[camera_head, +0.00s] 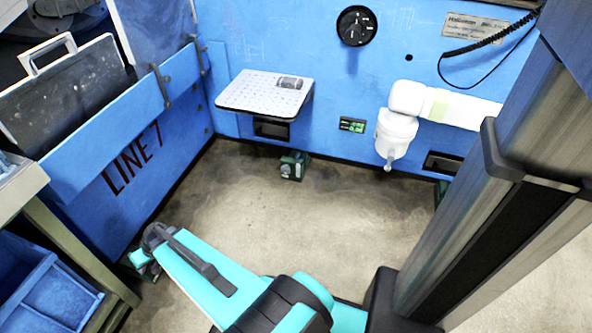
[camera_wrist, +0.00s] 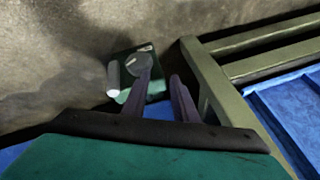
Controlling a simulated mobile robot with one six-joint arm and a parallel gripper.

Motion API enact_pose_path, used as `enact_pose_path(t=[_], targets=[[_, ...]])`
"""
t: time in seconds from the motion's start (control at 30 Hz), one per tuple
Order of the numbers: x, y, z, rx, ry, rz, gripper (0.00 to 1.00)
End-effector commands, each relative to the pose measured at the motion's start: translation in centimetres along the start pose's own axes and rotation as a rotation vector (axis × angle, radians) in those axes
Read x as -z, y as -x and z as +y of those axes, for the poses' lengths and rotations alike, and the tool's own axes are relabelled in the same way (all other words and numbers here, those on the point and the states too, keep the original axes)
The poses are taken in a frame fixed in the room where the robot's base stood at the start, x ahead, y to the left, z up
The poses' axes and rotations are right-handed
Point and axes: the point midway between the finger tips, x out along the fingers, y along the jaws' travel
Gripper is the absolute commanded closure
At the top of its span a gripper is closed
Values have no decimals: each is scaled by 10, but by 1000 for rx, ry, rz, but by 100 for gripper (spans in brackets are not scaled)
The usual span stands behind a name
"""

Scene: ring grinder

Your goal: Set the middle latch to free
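Several green latch-like units sit low by the blue walls. One green unit (camera_head: 293,165) with a round grey face stands on the floor at the back wall, under the small shelf, and is between the others in the head view. Another green unit (camera_head: 145,264) is at the lower left, beside my gripper (camera_head: 152,238). A third (camera_head: 440,190) shows only partly at the right. In the wrist view, a green unit (camera_wrist: 155,88) with a grey round knob and a pale cylinder lies just beyond my gripper (camera_wrist: 160,78). Its fingers are apart, with nothing seen held; contact is unclear.
A white-topped shelf (camera_head: 262,92) juts from the back wall. A white arm-like device (camera_head: 397,130) hangs at the right. A workbench frame (camera_head: 75,245) with blue bins (camera_head: 50,300) stands at the left, close to my gripper. The middle floor is clear.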

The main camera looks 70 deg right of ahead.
Motion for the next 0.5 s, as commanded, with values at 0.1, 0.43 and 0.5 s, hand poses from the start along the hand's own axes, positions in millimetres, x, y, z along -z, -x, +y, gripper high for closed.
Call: enact_pose_path(t=[0.1, 0.43, 0.5], targets=[[24, 6, 25, -23, -20, 76, 74], [72, 23, 120, -113, -130, 308, 74], [80, 30, 149, -147, -163, 365, 74]])
